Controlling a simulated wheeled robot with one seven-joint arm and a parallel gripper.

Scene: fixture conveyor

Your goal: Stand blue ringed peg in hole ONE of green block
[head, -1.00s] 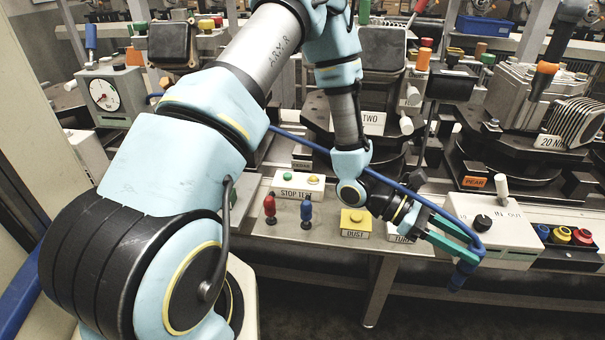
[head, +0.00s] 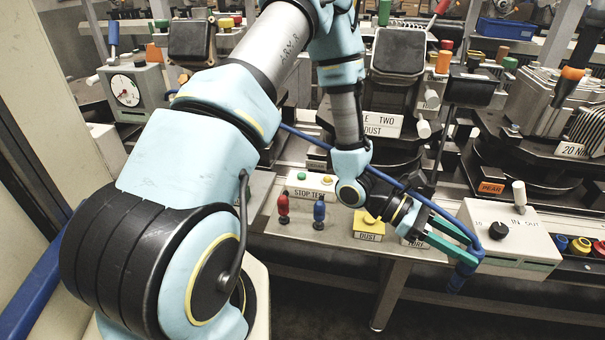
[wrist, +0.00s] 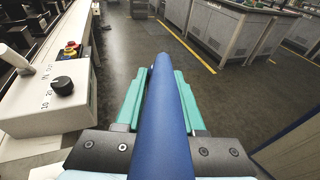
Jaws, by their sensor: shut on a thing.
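My gripper (head: 462,254) has green fingers and is out past the front edge of the bench, at the right in the head view. It is shut on the blue ringed peg (head: 462,275), which hangs down at the fingertips with faint bands on it. In the wrist view a long blue round shape (wrist: 165,120) runs between the green fingers and covers the grip. I cannot tell there whether it is peg or hose. I cannot make out the green block or its hole ONE in either view.
A blue hose (head: 440,212) runs along my arm to the gripper. The bench holds a red lever (head: 283,207), a blue lever (head: 319,211), a yellow button box (head: 369,226) and a dial box (head: 512,238). The wrist view shows open floor (wrist: 130,50) ahead.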

